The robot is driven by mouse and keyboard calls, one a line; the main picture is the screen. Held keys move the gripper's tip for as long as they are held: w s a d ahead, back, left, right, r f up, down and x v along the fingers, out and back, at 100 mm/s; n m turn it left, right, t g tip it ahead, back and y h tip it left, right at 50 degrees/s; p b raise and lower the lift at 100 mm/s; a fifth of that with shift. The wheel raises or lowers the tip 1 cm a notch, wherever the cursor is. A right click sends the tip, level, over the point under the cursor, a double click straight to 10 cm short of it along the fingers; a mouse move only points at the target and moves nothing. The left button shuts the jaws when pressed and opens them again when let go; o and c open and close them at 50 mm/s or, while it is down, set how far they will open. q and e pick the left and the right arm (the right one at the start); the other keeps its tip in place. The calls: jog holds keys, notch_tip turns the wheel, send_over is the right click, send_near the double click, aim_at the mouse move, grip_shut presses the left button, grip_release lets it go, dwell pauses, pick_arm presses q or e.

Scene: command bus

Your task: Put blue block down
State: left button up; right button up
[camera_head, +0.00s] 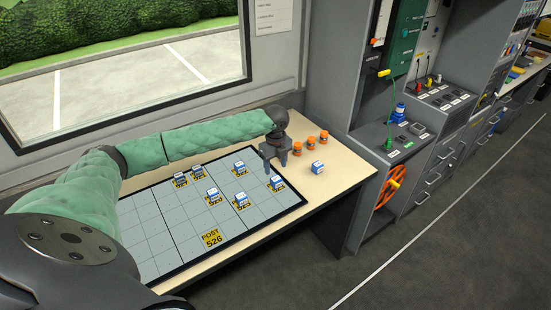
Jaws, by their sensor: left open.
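Several small blue-and-white blocks are in view: a far one (239,167), a left one (212,194), a middle one (240,199) and a right one (277,183) on the grey gridded board (155,240). Another blue-and-white block (317,168) sits on the bare tabletop right of the board. I cannot tell which one the task means. My left gripper (275,166) points down over the board's far right part, open, with nothing seen between its fingers. The right block shows just below its fingertips in the picture. My right gripper is not in view.
Several orange-capped jars (310,143) stand at the table's (345,172) back right. A window is behind.

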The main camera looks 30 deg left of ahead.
aim_at(275, 178)
pick_arm(q)
jog(key=shift+r+b, duration=0.65)
jog(key=shift+r, duration=1.8)
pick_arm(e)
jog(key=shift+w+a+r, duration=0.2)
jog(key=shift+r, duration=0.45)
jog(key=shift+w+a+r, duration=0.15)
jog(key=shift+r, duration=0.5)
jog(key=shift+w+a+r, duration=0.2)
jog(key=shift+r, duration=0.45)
pick_arm(q)
jog(key=shift+f, duration=0.1)
